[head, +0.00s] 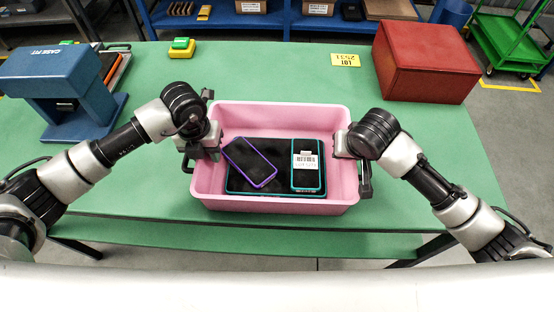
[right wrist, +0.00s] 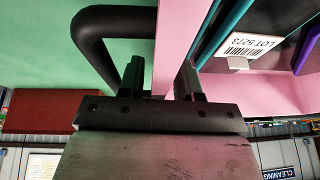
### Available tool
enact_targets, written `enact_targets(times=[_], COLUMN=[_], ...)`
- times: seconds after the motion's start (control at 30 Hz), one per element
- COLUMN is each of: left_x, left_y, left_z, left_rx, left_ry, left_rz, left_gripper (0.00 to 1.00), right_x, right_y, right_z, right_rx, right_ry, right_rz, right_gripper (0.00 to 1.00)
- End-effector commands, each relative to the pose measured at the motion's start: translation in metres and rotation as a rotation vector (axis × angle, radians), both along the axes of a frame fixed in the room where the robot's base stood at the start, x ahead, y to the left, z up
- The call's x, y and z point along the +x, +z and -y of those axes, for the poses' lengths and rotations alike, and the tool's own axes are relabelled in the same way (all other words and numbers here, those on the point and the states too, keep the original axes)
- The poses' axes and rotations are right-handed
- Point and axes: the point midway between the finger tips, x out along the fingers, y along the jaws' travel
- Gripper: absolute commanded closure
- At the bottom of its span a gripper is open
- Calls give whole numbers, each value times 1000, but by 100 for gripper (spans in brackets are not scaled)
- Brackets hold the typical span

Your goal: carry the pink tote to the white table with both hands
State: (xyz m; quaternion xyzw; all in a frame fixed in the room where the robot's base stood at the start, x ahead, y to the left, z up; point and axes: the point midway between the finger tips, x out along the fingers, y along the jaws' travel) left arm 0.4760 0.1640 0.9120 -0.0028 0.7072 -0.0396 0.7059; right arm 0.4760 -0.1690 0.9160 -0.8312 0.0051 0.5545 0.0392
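The pink tote (head: 275,205) stands level on the green table. In it lie a black tablet, a purple-edged phone (head: 249,161) and a teal-edged phone (head: 307,167) with a white label. My left gripper (head: 203,148) is at the tote's left wall, by the black handle; its fingers are mostly hidden. My right gripper (head: 349,146) is at the right wall. In the right wrist view its fingers (right wrist: 163,80) straddle the pink wall (right wrist: 178,30), beside a black handle (right wrist: 95,45); whether they press on it is unclear. No white table is clearly recognizable.
On the green table (head: 430,165) stand a blue press-like fixture (head: 60,80) at left, a red box (head: 425,60) at back right and a green-yellow button (head: 182,47). A yellow label (head: 345,60) lies behind the tote. A green cart (head: 510,45) stands beyond.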

Motion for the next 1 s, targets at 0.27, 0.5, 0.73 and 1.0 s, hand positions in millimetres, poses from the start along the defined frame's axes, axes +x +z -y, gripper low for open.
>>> enact_targets(times=[0.27,0.5,0.73,1.0], left_x=[0,0,1,1], left_y=[0,1,3,13], left_z=[0,0,0,0], left_rx=[0,0,-1,-1], left_ry=[0,0,0,0], left_rz=[0,1,4,4], left_gripper=[100,100,100,100], right_x=[0,0,1,1], right_y=[0,0,3,13], right_z=[0,0,0,0], right_rx=[0,0,2,2], right_ry=[0,0,0,0], right_rz=[0,0,4,4], right_gripper=[100,100,100,100])
